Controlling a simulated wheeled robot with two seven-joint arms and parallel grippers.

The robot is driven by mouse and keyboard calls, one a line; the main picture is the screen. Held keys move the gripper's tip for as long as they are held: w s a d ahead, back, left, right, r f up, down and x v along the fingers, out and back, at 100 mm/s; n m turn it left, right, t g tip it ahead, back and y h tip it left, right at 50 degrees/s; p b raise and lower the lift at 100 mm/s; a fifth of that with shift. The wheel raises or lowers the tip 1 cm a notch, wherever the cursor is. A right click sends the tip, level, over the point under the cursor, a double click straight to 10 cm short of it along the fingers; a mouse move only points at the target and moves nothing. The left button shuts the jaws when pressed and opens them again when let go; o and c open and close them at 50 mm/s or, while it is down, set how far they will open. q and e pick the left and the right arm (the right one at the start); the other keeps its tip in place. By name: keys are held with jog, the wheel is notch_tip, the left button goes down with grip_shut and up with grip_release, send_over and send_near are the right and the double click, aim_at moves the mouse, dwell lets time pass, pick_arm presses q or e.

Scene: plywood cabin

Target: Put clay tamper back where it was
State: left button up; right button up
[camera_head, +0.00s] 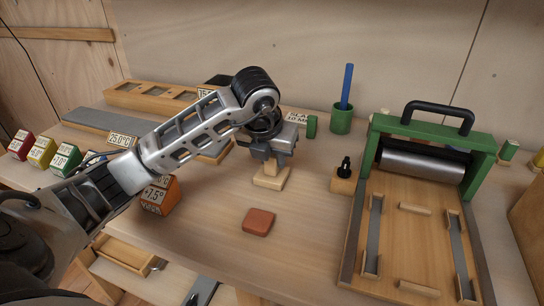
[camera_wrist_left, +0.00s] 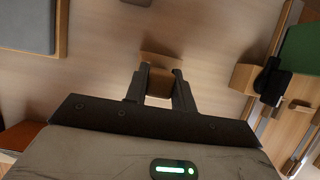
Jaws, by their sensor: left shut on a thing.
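The clay tamper (camera_head: 272,180) is a light wooden block with an upright wooden grip, near the middle of the table (camera_head: 215,245). My left gripper (camera_head: 271,160) is over it, with its fingers on either side of the grip, shut on it. In the left wrist view the tamper (camera_wrist_left: 158,82) shows between the dark fingers of my left gripper (camera_wrist_left: 158,88). The tamper looks upright; whether its base touches the table I cannot tell. A reddish-brown clay slab (camera_head: 258,222) lies in front of it. My right gripper is not in view.
A green-framed roller press (camera_head: 430,140) stands at right, with a small wooden block with a black knob (camera_head: 343,178) beside it. A green cup with a blue rod (camera_head: 342,118) is behind. Labelled cubes (camera_head: 158,196) sit at left. The table around the slab is clear.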

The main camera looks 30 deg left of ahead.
pick_arm(q)
jog(key=shift+f, duration=0.2)
jog(key=o, duration=1)
jog(key=shift+r, duration=0.1)
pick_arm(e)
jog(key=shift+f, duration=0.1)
pick_arm(q)
jog(key=shift+r, duration=0.15)
jog(key=p+v, duration=0.1)
jog(key=v, duration=1.1)
jog(key=shift+p, duration=0.35)
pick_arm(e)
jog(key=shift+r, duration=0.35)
